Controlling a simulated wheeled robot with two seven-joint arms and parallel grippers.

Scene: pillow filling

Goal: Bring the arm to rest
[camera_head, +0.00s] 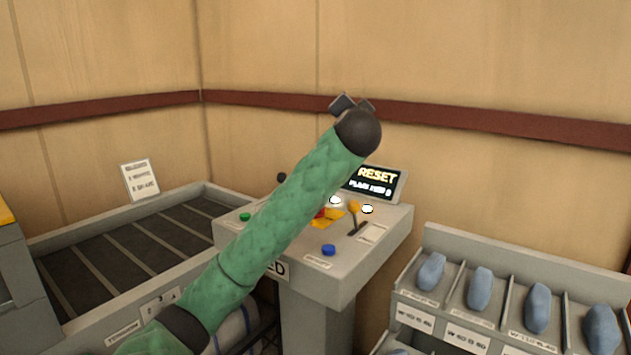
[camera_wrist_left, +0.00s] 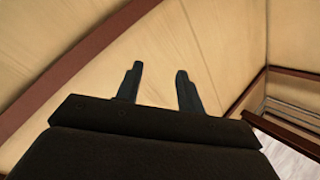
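My left arm, in a green sleeve, comes in from the bottom left of the head view and crosses in front of the control console (camera_head: 345,280). Its dark gripper (camera_head: 352,104) is raised above the console, in front of the wall. The arm hides part of the console top. My right gripper is not in view.
The console carries a lit screen reading RESET (camera_head: 374,183), a yellow-knobbed lever (camera_head: 354,207), a blue button (camera_head: 328,250) and a green button (camera_head: 245,217). A dark slatted bed (camera_head: 105,262) lies left. A divided rack (camera_head: 520,258) with blue-grey pieces stands right.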

